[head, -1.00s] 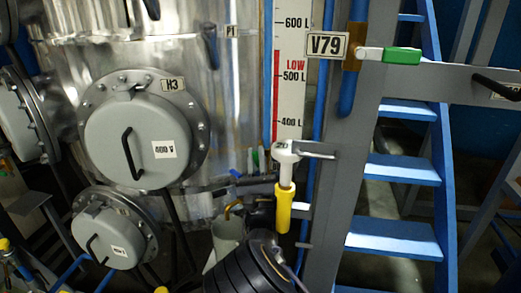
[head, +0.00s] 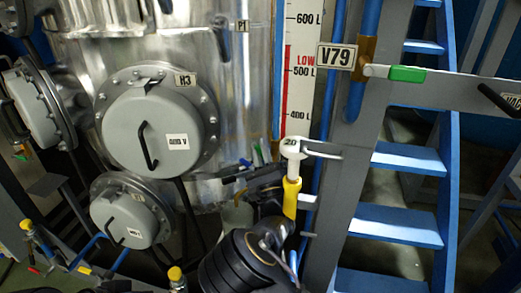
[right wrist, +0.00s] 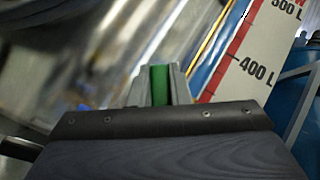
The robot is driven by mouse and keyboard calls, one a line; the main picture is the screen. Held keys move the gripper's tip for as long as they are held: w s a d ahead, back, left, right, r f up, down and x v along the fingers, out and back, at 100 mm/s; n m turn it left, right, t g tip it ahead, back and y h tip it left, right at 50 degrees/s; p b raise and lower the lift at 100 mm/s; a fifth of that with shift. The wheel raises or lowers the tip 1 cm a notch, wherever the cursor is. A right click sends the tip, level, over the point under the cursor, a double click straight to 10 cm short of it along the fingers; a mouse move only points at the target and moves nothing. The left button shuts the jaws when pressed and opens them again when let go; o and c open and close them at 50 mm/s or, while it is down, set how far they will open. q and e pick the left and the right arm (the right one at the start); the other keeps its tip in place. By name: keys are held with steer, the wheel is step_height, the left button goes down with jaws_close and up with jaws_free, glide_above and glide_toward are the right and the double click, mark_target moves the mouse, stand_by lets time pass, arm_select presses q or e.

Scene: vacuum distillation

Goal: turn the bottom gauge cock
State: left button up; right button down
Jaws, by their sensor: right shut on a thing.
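The gauge scale (head: 297,75) shows 600, 500 and 400 L marks and a red LOW band in the head view; its 400 L end also shows in the right wrist view (right wrist: 262,55). A small green handle (head: 258,154), which I take for the bottom gauge cock, is left of the scale's lower end. In the right wrist view my right gripper (right wrist: 160,86) is shut on this green handle (right wrist: 159,85), one grey finger on each side. The cock's body is hidden. My left gripper is not in view.
A grey post and blue stairs (head: 400,160) are further right. The steel vessel with round hatch H3 (head: 155,130) fills the left.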

steer(key=c, duration=1.4)
jaws_free()
steer(key=shift+o, duration=0.2)
